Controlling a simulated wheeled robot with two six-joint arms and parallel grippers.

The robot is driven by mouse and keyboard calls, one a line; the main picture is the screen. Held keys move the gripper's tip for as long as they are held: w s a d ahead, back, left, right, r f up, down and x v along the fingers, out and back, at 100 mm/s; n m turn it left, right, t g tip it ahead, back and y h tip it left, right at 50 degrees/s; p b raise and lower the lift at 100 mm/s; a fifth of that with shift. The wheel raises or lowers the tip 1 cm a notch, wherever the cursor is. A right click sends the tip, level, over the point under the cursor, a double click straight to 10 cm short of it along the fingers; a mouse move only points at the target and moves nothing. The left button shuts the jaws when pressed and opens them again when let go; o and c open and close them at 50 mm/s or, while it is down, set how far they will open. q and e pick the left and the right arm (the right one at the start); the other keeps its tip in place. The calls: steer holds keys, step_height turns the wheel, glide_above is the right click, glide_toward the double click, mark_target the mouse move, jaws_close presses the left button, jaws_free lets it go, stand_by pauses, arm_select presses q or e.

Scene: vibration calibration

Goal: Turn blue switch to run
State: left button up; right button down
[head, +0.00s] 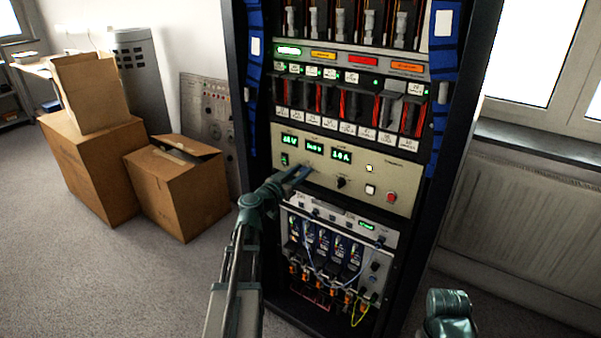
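The beige control panel (385,160) sits in the middle of the black rack. It carries three green-lit displays, a black knob (341,182), a white button (370,190) and a red button (391,198). My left gripper (298,175) reaches up from below, with its fingertips at the lower left part of this panel, left of the black knob. I cannot make out a blue switch; the fingers cover that spot. The small gap between the fingers does not show whether they hold anything. Of my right arm only a teal part shows at the bottom right; its gripper is out of view.
Below is a module (382,238) with looped cables at its front. Above are rows of labelled modules and coloured indicator labels. Cardboard boxes (178,195) stand on the floor at left. A radiator (520,220) is under the window at right. Carpet in front is clear.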

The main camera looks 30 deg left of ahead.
arm_select(q)
jaws_close()
steer(key=shift+n, duration=0.3)
steer(key=n, duration=0.3)
steer(key=shift+a+n, duration=0.1)
steer(key=shift+n, duration=0.2)
steer(key=n, duration=0.4)
steer(key=shift+f+n, duration=0.1)
steer(key=shift+n, duration=0.2)
steer(key=n, duration=0.4)
steer(key=shift+a+n, duration=0.1)
steer(key=shift+n, duration=0.2)
steer(key=shift+f+n, duration=0.1)
steer(key=shift+n, duration=2.1)
